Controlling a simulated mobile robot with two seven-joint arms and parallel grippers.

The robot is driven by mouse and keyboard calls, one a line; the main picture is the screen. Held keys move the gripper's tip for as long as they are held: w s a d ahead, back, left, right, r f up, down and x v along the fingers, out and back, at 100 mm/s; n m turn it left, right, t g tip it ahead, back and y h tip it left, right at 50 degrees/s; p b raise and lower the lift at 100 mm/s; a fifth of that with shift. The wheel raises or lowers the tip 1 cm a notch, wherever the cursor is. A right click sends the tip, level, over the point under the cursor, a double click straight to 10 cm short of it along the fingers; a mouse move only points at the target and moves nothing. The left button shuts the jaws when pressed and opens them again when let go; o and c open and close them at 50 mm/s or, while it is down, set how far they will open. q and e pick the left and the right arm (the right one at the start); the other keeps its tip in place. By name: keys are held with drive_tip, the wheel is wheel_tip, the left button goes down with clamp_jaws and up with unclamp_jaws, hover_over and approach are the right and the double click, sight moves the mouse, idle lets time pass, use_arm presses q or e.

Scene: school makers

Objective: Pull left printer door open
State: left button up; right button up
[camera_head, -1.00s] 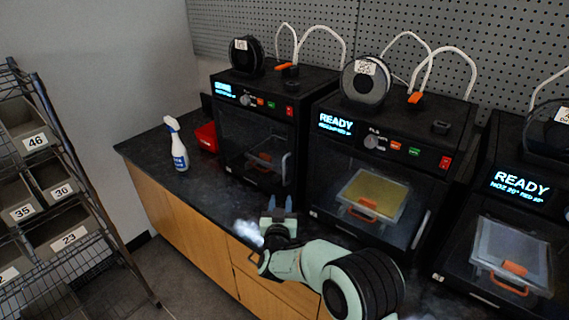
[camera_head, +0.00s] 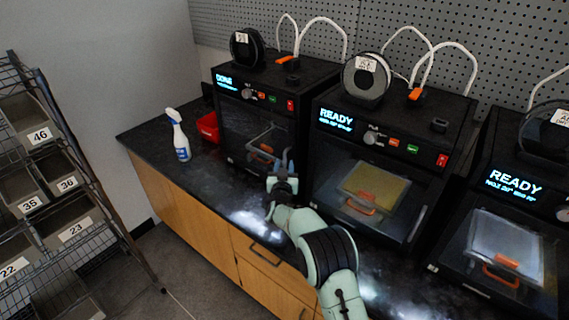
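The left printer (camera_head: 255,118) is a black box with a dark see-through front door (camera_head: 242,140), which looks closed. A tray with an orange handle (camera_head: 266,148) shows dimly inside it. My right gripper (camera_head: 285,161) is at the lower right edge of this door, with its blue-grey fingers pointing at it. The fingers overlap the edge where a handle would be, so I cannot tell whether they touch or hold anything. The door's handle is hidden or too dark to make out. My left gripper is not in view.
The middle printer (camera_head: 397,130) stands close to the right of my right gripper, and another printer (camera_head: 512,190) is further right. A spray bottle (camera_head: 180,136) and red bin (camera_head: 208,127) stand left of the left printer. The dark counter (camera_head: 205,178) is clear in front.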

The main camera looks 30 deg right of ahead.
drive_tip(key=shift+w+d, duration=0.2)
drive_tip(key=shift+w, duration=0.05)
clamp_jaws()
idle(1.4)
